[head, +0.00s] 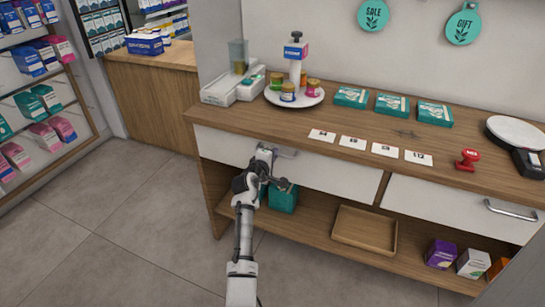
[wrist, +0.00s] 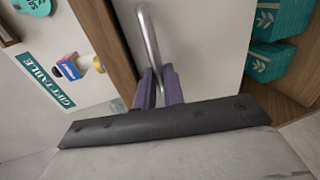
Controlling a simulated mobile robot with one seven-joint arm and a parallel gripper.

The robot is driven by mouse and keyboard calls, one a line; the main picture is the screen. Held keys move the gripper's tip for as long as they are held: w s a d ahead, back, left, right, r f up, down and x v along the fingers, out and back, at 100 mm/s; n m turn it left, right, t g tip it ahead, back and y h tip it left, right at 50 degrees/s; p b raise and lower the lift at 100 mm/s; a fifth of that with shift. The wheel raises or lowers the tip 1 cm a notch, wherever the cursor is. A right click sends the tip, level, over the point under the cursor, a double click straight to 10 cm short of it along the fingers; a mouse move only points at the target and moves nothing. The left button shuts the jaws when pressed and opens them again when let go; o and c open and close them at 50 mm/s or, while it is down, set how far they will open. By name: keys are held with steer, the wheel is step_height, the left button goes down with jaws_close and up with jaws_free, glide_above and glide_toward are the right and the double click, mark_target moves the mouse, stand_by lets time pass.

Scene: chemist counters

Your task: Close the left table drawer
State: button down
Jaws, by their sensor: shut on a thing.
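The left table drawer (head: 335,178) has a white front under the wooden counter top, and its front looks close to flush with the counter; I cannot tell whether a small gap is left. Its metal bar handle (head: 284,151) is partly hidden by my gripper (head: 270,160). In the wrist view, the white drawer front (wrist: 200,45) lies behind the handle (wrist: 148,35). The purple fingers of my gripper (wrist: 158,88) are shut on the lower part of that handle.
The right drawer (head: 455,208) looks shut. The counter top (head: 290,121) holds a round stand, teal boxes, cards and a red stamp. The shelf below holds teal boxes (head: 283,198), a wooden tray (head: 365,215) and small cartons. The floor (head: 130,220) at left is clear.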

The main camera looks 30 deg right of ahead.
steer(key=shift+r, duration=0.25)
steer(key=c, duration=1.5)
jaws_free()
steer(key=shift+w+d+f, duration=0.1)
steer(key=shift+d+f, duration=0.1)
steer(key=shift+a, duration=0.15)
steer(key=b+v, duration=0.1)
steer(key=v, duration=1.2)
steer(key=shift+s+a+b, duration=0.2)
steer(key=shift+a+b, duration=0.05)
steer(key=shift+b, duration=0.15)
